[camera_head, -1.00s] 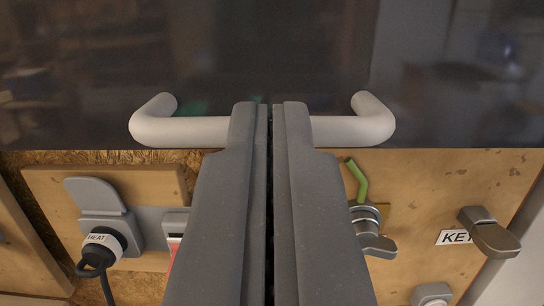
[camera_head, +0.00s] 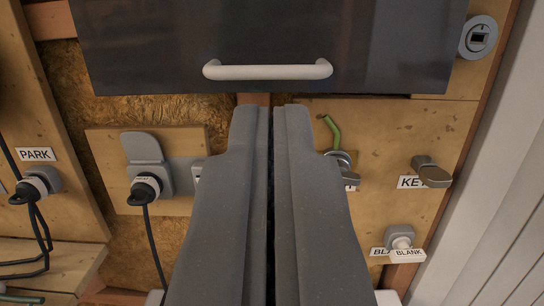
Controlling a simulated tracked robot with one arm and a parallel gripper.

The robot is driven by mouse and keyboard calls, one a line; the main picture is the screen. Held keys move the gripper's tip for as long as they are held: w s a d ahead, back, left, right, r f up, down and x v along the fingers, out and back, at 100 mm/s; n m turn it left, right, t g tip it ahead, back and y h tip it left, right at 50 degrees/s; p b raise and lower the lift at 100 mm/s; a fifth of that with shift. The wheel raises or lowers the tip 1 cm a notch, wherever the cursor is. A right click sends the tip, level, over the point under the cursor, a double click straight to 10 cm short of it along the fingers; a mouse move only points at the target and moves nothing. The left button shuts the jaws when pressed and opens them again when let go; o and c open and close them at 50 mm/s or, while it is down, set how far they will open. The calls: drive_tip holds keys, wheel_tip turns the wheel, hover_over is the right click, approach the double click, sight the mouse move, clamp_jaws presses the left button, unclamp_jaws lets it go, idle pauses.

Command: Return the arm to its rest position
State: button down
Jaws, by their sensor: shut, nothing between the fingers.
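My gripper (camera_head: 270,112) is in the middle of the view, its two grey fingers side by side with only a thin gap, shut and empty. The white handle (camera_head: 267,72) of a dark glossy panel (camera_head: 270,30) shows above the fingertips, apart from them in the picture. The rest of my arm is out of view, so its pose cannot be seen.
Left are an open-lidded socket with a black plug (camera_head: 145,190) and a PARK plug (camera_head: 37,185) with hanging cables. Right are a lock with a green piece (camera_head: 333,132), a KEY knob (camera_head: 432,172), a BLANK button (camera_head: 401,238) and a round device (camera_head: 479,38). Insulation (camera_head: 160,105) shows behind.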

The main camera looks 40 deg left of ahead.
drive_tip(key=w+d+r+m+t+h, duration=0.3)
drive_tip(key=d+r+h, duration=0.6)
drive_tip(key=d+r, duration=0.95)
drive_tip(key=s+d+r+m+g+h, duration=0.1)
drive_tip(key=s+d+r+m+h, duration=0.1)
drive_tip(key=s+d+r, duration=0.2)
drive_tip(key=s+d+r+m+g+h, duration=0.1)
drive_tip(key=s+d+r+m+g, duration=0.1)
drive_tip(key=s+r, duration=0.8)
drive_tip(key=s+d+m, duration=0.1)
drive_tip(key=s+d, duration=0.1)
drive_tip(key=s, duration=0.1)
drive_tip(key=shift+s+r+h, duration=0.25)
drive_tip(key=shift+r+h, duration=0.15)
drive_tip(key=shift+d, duration=0.1)
